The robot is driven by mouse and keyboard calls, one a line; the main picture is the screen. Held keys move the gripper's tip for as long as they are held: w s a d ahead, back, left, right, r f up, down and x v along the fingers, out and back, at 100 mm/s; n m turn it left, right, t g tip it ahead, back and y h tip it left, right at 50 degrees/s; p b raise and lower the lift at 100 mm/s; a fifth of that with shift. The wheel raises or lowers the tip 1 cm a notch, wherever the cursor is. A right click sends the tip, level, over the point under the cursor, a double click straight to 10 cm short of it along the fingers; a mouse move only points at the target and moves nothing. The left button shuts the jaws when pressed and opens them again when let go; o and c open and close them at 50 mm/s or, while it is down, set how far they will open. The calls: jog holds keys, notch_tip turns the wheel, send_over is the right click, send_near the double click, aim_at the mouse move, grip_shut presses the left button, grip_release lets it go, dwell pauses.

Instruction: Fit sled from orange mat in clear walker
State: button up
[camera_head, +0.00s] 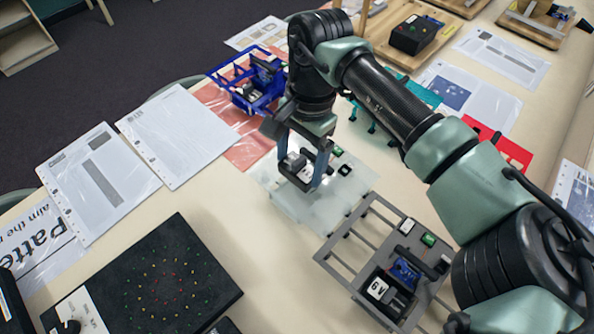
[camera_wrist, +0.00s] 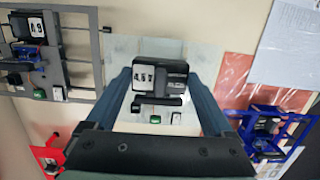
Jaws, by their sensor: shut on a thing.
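My gripper (camera_head: 303,168) is shut on a black sled (camera_head: 295,167) with a white label. In the wrist view the sled (camera_wrist: 163,86) sits between the two fingers, its label reading about "4.5V". The clear walker (camera_head: 306,208) is a pale, see-through frame below the gripper, with a green part and a small black part on it. In the wrist view the clear walker (camera_wrist: 144,46) lies behind the sled; its bay is mostly hidden. I cannot tell whether the sled touches it. The orange mat (camera_head: 246,151) lies beyond, under a blue walker (camera_head: 250,82).
A grey walker (camera_head: 343,262) with modules stands close at the front right. A black panel with coloured dots (camera_head: 165,285) lies at front left. Paper sheets (camera_head: 175,135) cover the left.

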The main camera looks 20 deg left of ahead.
jog(key=shift+a+f, duration=0.1)
jog(key=shift+a, duration=0.2)
jog(key=shift+d+f+b, duration=0.1)
jog(key=shift+f+b, duration=2.05)
jog(key=shift+f, duration=1.25)
jog(key=shift+s, duration=0.15)
jog(key=shift+s+f+b, duration=0.15)
jog(key=shift+f+b, duration=0.25)
jog(key=shift+b, duration=0.2)
jog(key=shift+r, duration=0.4)
jog(key=shift+f+b, duration=0.3)
jog(key=shift+b, duration=0.3)
jog(key=o, duration=1)
